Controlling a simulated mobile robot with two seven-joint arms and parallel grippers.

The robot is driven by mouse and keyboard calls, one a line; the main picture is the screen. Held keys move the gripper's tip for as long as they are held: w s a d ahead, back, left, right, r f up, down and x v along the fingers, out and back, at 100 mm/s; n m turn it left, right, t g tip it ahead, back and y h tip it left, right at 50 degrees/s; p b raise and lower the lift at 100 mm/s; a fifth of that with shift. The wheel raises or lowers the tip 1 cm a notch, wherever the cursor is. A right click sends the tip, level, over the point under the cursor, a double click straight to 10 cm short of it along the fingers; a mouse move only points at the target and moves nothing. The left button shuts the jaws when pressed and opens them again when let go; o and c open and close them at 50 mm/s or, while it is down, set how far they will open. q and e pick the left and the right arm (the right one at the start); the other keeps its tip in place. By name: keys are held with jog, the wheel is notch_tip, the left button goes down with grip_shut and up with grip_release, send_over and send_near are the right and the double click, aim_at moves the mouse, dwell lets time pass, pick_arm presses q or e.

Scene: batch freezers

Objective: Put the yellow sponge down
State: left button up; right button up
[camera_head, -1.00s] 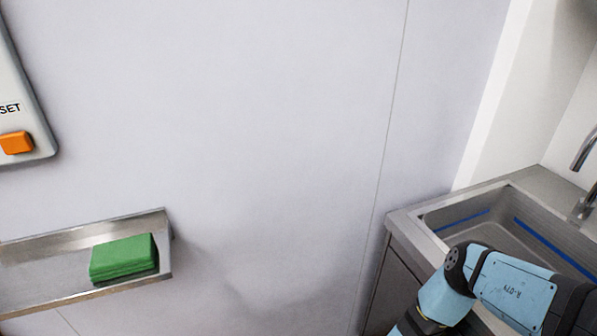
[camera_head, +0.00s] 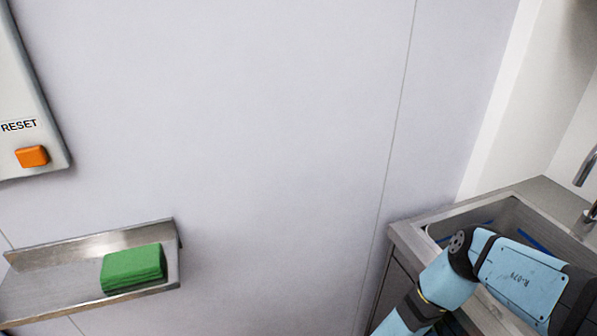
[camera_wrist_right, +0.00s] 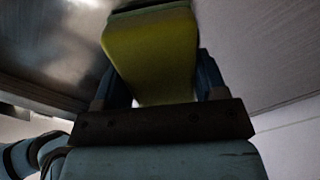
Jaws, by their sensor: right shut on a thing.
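The yellow sponge (camera_wrist_right: 152,55) shows in the right wrist view, held between the two fingers of my right gripper (camera_wrist_right: 155,75), which is shut on it. A darker greenish layer shows along the sponge's far edge. In the head view my right arm (camera_head: 515,280) is at the lower right in front of the sink, and its gripper and the sponge are out of that view. My left gripper is in neither view. I cannot tell from the wrist view whether the sponge touches anything.
A metal wall shelf (camera_head: 95,245) at the lower left holds a green sponge or cloth stack (camera_head: 133,268); its left part is bare. Above it is a panel with an orange RESET button (camera_head: 32,156). A steel sink (camera_head: 515,215) with a tap (camera_head: 588,168) stands at the right.

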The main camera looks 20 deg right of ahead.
pick_arm(q)
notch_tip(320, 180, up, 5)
jog(key=p, duration=0.5)
pick_arm(e)
notch_tip(320, 180, up, 9)
jog(key=shift+f, duration=0.15)
jog(key=w+a+r+n+t+y+b, duration=0.2)
jog(key=w+a+r+n+t+b, duration=0.15)
jog(key=w+a+r, duration=0.4)
jog(key=w+a+r+n+t+y+b, duration=0.15)
jog(key=w+a+r+t, duration=0.3)
jog(key=w+a, duration=0.5)
pick_arm(q)
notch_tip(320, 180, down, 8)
jog(key=b, duration=0.5)
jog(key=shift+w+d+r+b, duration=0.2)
jog(key=shift+b, duration=0.15)
pick_arm(e)
jog(key=s+a+r+n+t+y, duration=0.2)
jog(key=a+r+n+t+y, duration=0.5)
jog(key=a+r, duration=1.1)
jog(key=shift+s+a+r+n+t+y, duration=0.15)
jog(key=shift+a+n+t+y, duration=0.25)
jog(key=shift+n+y, duration=0.6)
